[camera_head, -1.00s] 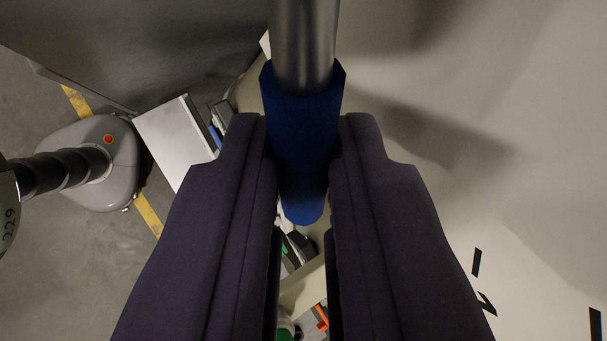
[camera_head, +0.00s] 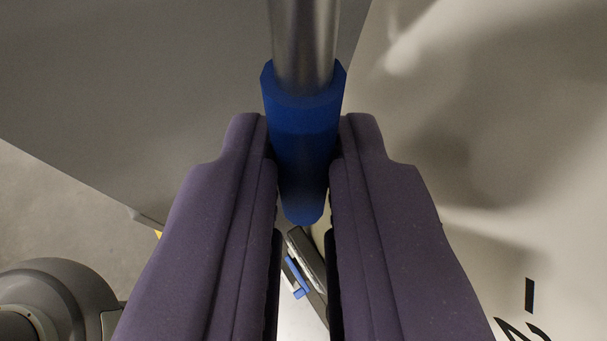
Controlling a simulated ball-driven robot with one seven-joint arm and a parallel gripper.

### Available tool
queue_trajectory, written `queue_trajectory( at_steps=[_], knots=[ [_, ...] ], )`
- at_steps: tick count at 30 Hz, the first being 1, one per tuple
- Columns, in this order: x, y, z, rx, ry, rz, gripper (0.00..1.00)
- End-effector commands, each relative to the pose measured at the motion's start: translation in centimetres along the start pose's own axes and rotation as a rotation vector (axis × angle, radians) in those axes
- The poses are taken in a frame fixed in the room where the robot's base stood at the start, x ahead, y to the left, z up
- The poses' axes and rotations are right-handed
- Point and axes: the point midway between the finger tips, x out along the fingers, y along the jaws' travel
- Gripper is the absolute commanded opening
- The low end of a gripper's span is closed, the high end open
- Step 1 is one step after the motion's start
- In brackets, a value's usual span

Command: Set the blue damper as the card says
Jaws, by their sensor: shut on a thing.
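The blue damper handle (camera_head: 303,125) is a blue grip on the end of a bare metal rod (camera_head: 303,40). The rod comes in from the top middle of the view. My gripper (camera_head: 303,185) has its two dark purple padded fingers on either side of the blue grip and is shut on it. The tip of the grip shows between the fingers. The card is not in view. What the rod is fixed to is out of view.
A pale curved panel (camera_head: 480,170) fills the right side, with black markings (camera_head: 528,296) at its lower right. A large grey surface (camera_head: 150,90) lies at upper left. A dark item with a blue part (camera_head: 300,280) shows below between the fingers. Grey floor (camera_head: 60,220) shows at left.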

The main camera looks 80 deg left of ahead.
Motion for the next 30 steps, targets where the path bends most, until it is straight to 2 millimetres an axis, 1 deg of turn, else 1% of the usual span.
queue_trajectory(
  at_steps=[10,11,12,20,23,26,30],
  knots=[
    [0.1,0.0,0.1,0.005,0.002,-0.003,0.00],
    [0.1,0.0,0.1,0.005,0.002,-0.003,0.20],
    [0.1,0.0,0.1,0.005,0.002,-0.002,0.26],
    [0.0,0.0,0.1,0.003,0.002,-0.001,0.26],
    [-0.7,0.1,0.1,0.004,0.002,0.001,0.26],
    [-2.3,0.1,0.2,0.004,0.001,0.002,0.26],
    [-5.1,0.1,0.2,0.005,0.001,0.001,0.26]
  ],
)
